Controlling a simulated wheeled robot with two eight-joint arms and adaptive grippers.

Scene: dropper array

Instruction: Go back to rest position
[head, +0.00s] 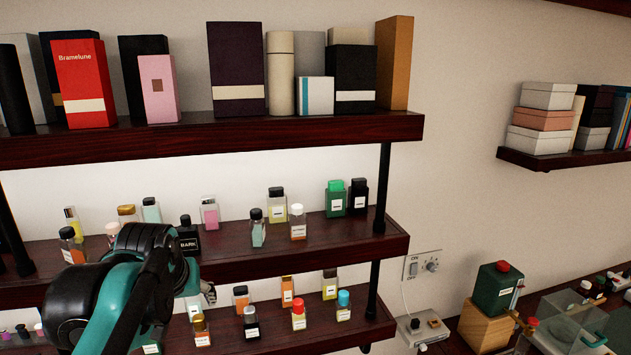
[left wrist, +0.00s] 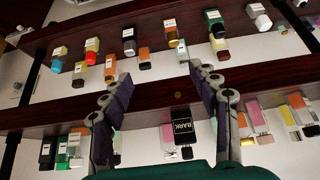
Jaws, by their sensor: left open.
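My left arm comes in from the lower left of the head view, in front of the middle and lower bottle shelves. My left gripper (head: 208,293) is mostly hidden behind its own arm; only a bit of finger shows by the lower shelf's bottles. In the left wrist view my left gripper (left wrist: 160,72) is open, its two dark fingers spread with nothing held between them. A black bottle labelled BARK (head: 188,238) stands on the middle shelf just behind the arm; it also shows in the left wrist view (left wrist: 182,130). My right gripper is in neither view.
Small bottles line the middle shelf (head: 340,240) and the lower shelf (head: 350,335). Boxes, including a red one (head: 85,85), stand on the top shelf (head: 300,130). At right are a green bottle (head: 497,288) on a wooden block and a clear case (head: 565,320).

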